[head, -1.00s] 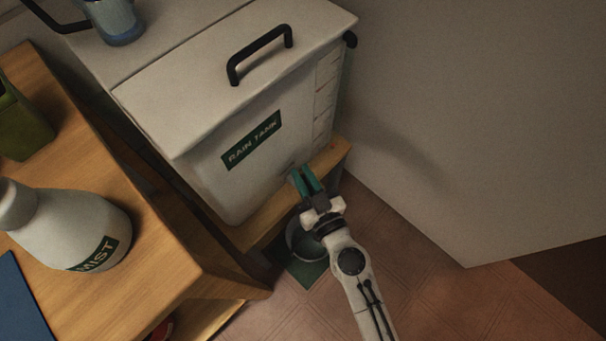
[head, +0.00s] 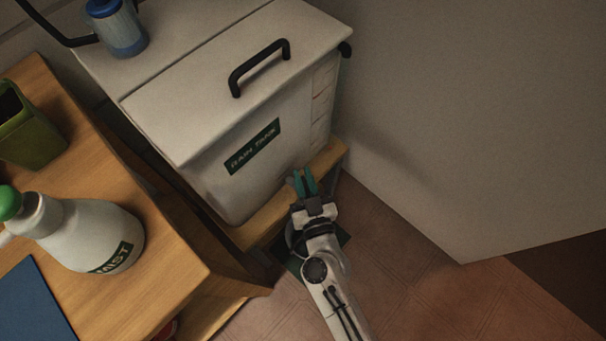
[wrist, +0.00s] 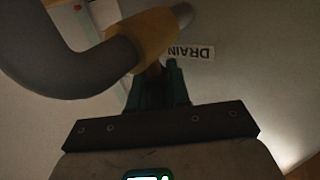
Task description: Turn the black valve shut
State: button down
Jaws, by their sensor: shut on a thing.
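The white rain tank (head: 205,190) stands on a low wooden stand in the head view. My gripper (head: 304,182), with teal fingers, is at the tank's lower front corner. In the wrist view a brass valve body (wrist: 143,38) joins a thick grey bent pipe, beside a DRAIN label (wrist: 193,53) on the tank. My gripper (wrist: 157,78) is shut just below the brass part, around the valve's handle. The black handle itself is mostly hidden between the fingers, so its angle cannot be told.
A wooden bench with a white MIST bottle (head: 95,235) and a green pot (head: 32,130) is at the left. A pale wall rises right of the tank. Tiled floor (head: 400,285) lies open at the lower right.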

jog(key=h+p, duration=0.1)
jog(key=m+h+p, duration=0.1)
jog(key=p, duration=0.1)
jog(key=shift+d+r+m+t, duration=0.1)
jog(key=shift+r+m+t, duration=0.2)
jog(key=shift+r+t, duration=0.1)
jog(key=h+p, duration=0.1)
jog(key=m+h, duration=0.1)
jog(key=shift+w+d+f+m+h+p, duration=0.1)
jog(key=shift+f+m+h+p, duration=0.05)
jog(key=shift+m+h+p, duration=0.2)
jog(key=shift+d+f+m+g+h+b, duration=0.15)
jog(key=shift+m+h+b, duration=0.35)
jog(key=shift+m+h, duration=0.65)
jog(key=shift+d+f+m+g+h+b, duration=0.15)
jog(key=shift+m+h+b, duration=0.4)
jog(key=shift+h, duration=1.15)
jog(key=shift+d+f+m+g+h+b, duration=0.15)
jog(key=shift+m+h+b, duration=0.3)
jog(key=shift+m+h, duration=0.75)
jog(key=shift+r+h, duration=0.15)
jog(key=shift+h, duration=0.35)
jog(key=c, duration=1.2)
grip_release()
jog(key=shift+r+n+y+p, duration=0.15)
jog(key=shift+n+y+p, duration=0.2)
jog(key=shift+y, duration=0.15)
